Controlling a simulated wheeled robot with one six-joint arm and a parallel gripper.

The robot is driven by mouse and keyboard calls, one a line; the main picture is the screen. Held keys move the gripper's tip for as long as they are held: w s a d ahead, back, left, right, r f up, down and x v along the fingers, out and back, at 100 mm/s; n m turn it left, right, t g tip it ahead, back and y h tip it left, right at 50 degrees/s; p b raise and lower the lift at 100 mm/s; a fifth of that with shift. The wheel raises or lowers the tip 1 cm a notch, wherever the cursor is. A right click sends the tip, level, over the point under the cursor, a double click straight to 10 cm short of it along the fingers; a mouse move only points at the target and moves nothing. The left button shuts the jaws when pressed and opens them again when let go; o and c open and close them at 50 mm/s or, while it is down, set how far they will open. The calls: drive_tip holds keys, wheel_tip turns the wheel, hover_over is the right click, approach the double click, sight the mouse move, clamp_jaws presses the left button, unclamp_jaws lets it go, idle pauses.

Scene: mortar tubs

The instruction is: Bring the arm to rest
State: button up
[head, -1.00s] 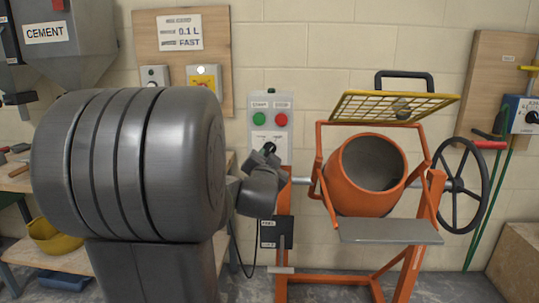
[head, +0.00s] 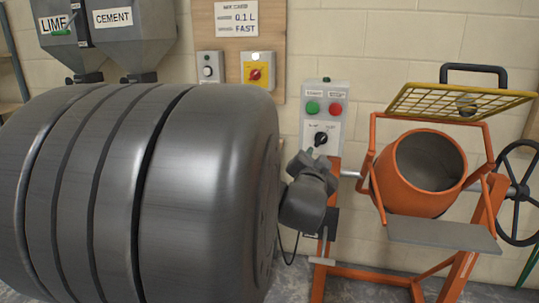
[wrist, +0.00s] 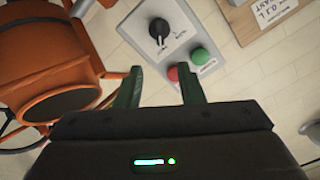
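My gripper (wrist: 160,68) shows in the wrist view with two dark green fingers apart and nothing between them. In the head view the end of my arm (head: 308,190) is just in front of the lower part of the grey control box (head: 312,93). The black selector knob (head: 321,139) shows just above my fingers there. In the wrist view the knob (wrist: 158,30) lies beyond the fingertips, apart from them, and the red button (wrist: 172,73) shows between the fingers. My large grey arm link fills the left of the head view.
The orange mixer (head: 420,180) with its yellow grate (head: 460,102) stands close right of my gripper. Lime (head: 58,25) and cement (head: 130,35) hoppers hang at upper left. A wooden board (head: 240,65) carries a switch and a yellow-backed red knob.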

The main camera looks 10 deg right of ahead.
sight(320, 139)
drive_tip(key=x, duration=1.3)
drive_tip(key=shift+w+d, duration=0.2)
drive_tip(key=shift+w, duration=0.1)
drive_tip(key=shift+w, duration=0.15)
drive_tip(key=shift+r+n+p, duration=0.25)
drive_tip(key=shift+n+p, duration=0.45)
drive_tip(key=shift+p, duration=0.55)
drive_tip(key=n+p, duration=0.4)
drive_tip(key=p, duration=0.1)
drive_tip(key=shift+a+p, duration=0.2)
drive_tip(key=shift+p, duration=0.2)
drive_tip(key=n+p, duration=0.3)
drive_tip(key=shift+f+p, duration=0.15)
drive_tip(key=shift+p, duration=0.2)
drive_tip(key=shift+a+f, duration=0.1)
drive_tip(key=shift+a, duration=0.1)
idle(0.4)
